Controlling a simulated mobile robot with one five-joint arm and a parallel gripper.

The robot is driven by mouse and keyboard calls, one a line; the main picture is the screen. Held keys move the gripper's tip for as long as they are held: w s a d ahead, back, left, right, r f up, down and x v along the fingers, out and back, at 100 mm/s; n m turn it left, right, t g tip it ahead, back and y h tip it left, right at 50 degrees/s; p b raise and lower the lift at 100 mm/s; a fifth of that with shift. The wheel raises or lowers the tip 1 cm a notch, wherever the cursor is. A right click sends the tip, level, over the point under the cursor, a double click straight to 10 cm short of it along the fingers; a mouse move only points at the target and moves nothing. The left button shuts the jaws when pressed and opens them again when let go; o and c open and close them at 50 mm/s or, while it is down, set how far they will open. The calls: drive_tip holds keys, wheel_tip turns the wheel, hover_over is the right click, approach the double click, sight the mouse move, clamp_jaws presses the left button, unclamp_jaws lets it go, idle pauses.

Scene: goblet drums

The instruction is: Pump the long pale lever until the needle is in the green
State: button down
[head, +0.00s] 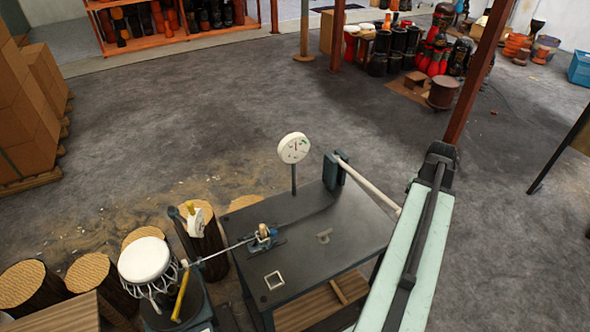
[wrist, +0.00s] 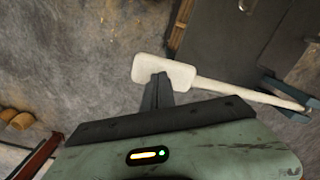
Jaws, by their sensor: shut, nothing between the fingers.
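The long pale lever (head: 368,184) runs from a dark blue-grey bracket (head: 335,171) on the right of the workbench, sloping down to the right until my arm hides its end. In the wrist view the lever (wrist: 240,92) ends in a wide, flat pale paddle (wrist: 150,66). My gripper (wrist: 158,80) is shut and empty, its fingertips overlapping the paddle's lower edge; I cannot tell whether they touch. In the head view my arm hides the gripper. A round white gauge (head: 293,148) stands on a post behind the bench. It has a small green mark at right; the needle is too small to read.
The dark workbench (head: 330,245) carries a small blue clamp device (head: 264,238) with a rod to the left. A white-topped drum (head: 145,260) and log stumps (head: 88,272) stand at left. The floor behind the bench is clear; a brown post (head: 478,75) rises behind my arm.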

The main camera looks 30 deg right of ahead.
wheel_tip(320, 180, down, 18)
drive_tip(key=b, duration=1.7)
wheel_tip(320, 180, up, 19)
drive_tip(key=p, duration=1.9)
drive_tip(key=shift+s+r, duration=0.15)
drive_tip(key=shift+r, duration=0.05)
drive_tip(key=shift+f, duration=0.25)
wheel_tip(320, 180, up, 5)
drive_tip(key=p, duration=0.5)
drive_tip(key=shift+r, duration=0.15)
drive_tip(key=shift+f, duration=0.2)
